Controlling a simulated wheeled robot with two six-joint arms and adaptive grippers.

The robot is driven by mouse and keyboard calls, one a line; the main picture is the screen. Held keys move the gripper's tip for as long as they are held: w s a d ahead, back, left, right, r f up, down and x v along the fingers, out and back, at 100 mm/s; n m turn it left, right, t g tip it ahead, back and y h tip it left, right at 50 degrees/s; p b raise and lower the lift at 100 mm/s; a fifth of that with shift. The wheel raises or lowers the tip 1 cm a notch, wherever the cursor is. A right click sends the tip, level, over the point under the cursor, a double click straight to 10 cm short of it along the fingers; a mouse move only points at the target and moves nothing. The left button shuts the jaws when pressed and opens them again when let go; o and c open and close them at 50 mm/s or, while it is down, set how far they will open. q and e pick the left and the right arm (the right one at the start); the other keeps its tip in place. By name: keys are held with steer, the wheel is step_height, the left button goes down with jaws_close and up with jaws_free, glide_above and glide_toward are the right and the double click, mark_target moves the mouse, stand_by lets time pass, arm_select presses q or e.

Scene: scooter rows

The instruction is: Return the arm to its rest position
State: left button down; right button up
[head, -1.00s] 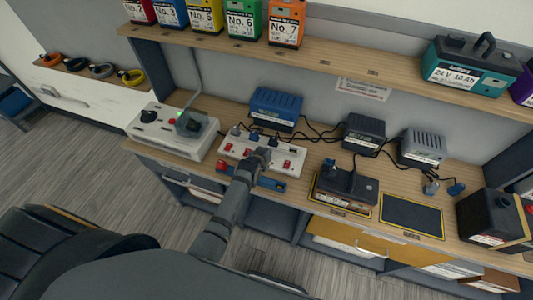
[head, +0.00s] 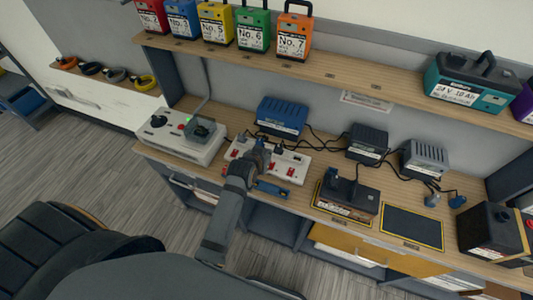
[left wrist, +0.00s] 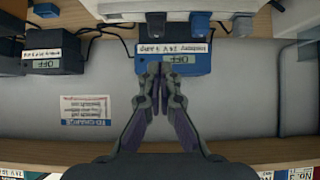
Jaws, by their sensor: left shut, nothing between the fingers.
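My left arm reaches forward over the front of the bench. My left gripper (head: 260,150) is shut and empty, in front of the white power strip (head: 292,165) in the head view and partly covering it. In the left wrist view my left gripper (left wrist: 160,78) has its fingers together, with the blue charger (left wrist: 192,60) just beyond the tips. The blue charger (head: 281,116) stands behind the strip in the head view. Whether the fingers touch anything is not clear. My right gripper is not in view.
A grey-white box with a dial (head: 180,138) stands left of the strip. Grey chargers (head: 367,142), a dark battery (head: 348,194) and an empty dark pad (head: 412,226) are to the right. A shelf (head: 330,84) with numbered batteries runs above. Cables lie behind the strip.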

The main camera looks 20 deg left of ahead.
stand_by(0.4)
arm_select(q)
steer(key=s+a+r+g+y, duration=0.1)
steer(key=s+a+g, duration=0.2)
steer(key=s, duration=0.8)
steer(key=s+a+r+g, duration=0.1)
steer(key=s+a+g, duration=0.3)
steer(key=s, duration=0.7)
step_height(320, 180, down, 28)
steer(key=s+a+g+b, duration=0.1)
steer(key=s+a+b, duration=0.1)
steer(key=b, duration=0.1)
steer(key=s+a+f+g+b, duration=0.1)
steer(key=s+f+b, duration=0.1)
steer(key=s+f, duration=1.7)
steer(key=shift+a+f+b, duration=0.25)
steer(key=shift+f+b, duration=0.1)
steer(key=shift+f, duration=0.45)
